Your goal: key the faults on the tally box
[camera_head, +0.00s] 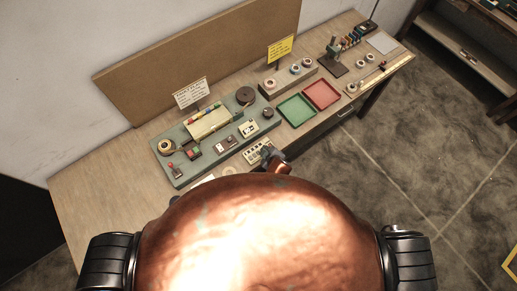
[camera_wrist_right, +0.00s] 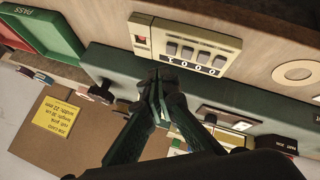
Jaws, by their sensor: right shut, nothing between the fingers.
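The tally box (camera_wrist_right: 187,48) is a cream box with several grey keys, a red button at one end and a row of digits on dark windows, too small to read surely. It lies on the bench, also in the head view (camera_head: 252,155). My right gripper (camera_wrist_right: 160,78) is shut and empty, its fingertips close beside the box's digit edge. I cannot tell whether they touch it. In the head view, my right gripper (camera_head: 270,158) partly covers the right side of the box. My left gripper is not in view.
The green-grey winding base (camera_head: 166,150) with a black roll (camera_head: 245,95) lies behind the box. A green tray (camera_head: 284,109) and a red tray (camera_head: 334,94) stand to the right. A yellow card (camera_head: 280,46) stands behind. The bench's left end is clear.

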